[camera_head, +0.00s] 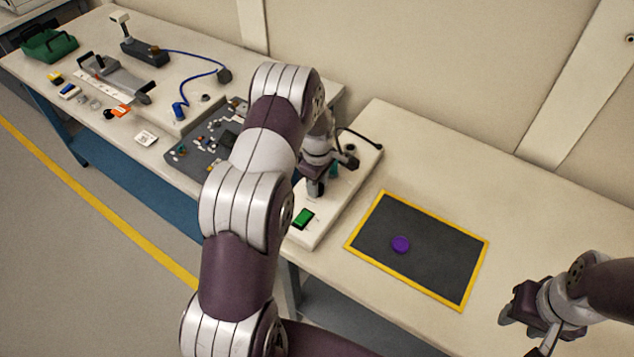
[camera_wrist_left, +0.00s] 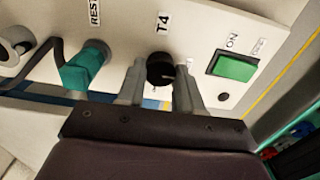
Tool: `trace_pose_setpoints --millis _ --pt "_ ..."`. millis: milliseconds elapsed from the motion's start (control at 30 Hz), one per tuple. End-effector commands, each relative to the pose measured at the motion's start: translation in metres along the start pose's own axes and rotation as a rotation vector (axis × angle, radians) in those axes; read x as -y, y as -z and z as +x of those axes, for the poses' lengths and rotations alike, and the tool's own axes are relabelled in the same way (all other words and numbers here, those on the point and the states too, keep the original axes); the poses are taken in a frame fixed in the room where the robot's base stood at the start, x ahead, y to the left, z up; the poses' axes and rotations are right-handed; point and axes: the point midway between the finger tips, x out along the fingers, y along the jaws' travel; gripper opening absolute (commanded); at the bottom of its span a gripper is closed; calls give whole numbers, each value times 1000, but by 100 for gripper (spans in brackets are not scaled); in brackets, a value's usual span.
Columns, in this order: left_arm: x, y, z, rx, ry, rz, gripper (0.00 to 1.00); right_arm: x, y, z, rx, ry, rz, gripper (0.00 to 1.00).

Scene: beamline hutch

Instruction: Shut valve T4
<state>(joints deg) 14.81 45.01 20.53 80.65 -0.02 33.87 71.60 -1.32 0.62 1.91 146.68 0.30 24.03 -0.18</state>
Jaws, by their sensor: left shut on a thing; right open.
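In the left wrist view, the valve T4 shows as a round black knob (camera_wrist_left: 160,69) on a white panel, under a printed T4 label (camera_wrist_left: 163,22). My left gripper (camera_wrist_left: 160,85) has one finger on each side of the knob and is shut on it. In the head view, my left gripper (camera_head: 316,186) is over the white panel (camera_head: 309,235), and my arm and gripper hide the knob. My right gripper (camera_head: 525,325) is open and empty near the front right of the table.
A teal handle (camera_wrist_left: 85,68) sits left of the knob, near a REST label. A green ON switch (camera_wrist_left: 234,66) sits right of it. A dark mat (camera_head: 420,250) with a yellow border and a purple disc (camera_head: 400,244) lies right of the panel. The table behind the mat is clear.

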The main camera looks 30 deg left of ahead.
Motion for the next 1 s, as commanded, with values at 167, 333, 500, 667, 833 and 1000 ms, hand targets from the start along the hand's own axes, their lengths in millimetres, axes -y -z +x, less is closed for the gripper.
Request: trace_pose_setpoints --millis 167,333,500,667,833,1000 --pt "-1 0 -1 0 -3 0 61 0 0 0 0 0 0 43" --pt "-1 0 -1 0 -2 0 61 0 0 0 0 0 0 43" --pt "-2 0 -15 -1 -5 0 61 0 0 4 0 0 0 43" --pt "-2 0 -57 -3 -8 1 61 0 -1 11 0 0 0 43" --pt "-2 -1 -100 -2 -7 1 61 0 -2 16 0 0 0 43" --pt "-1 -1 -124 -2 -4 1 61 0 -2 18 0 0 0 43"
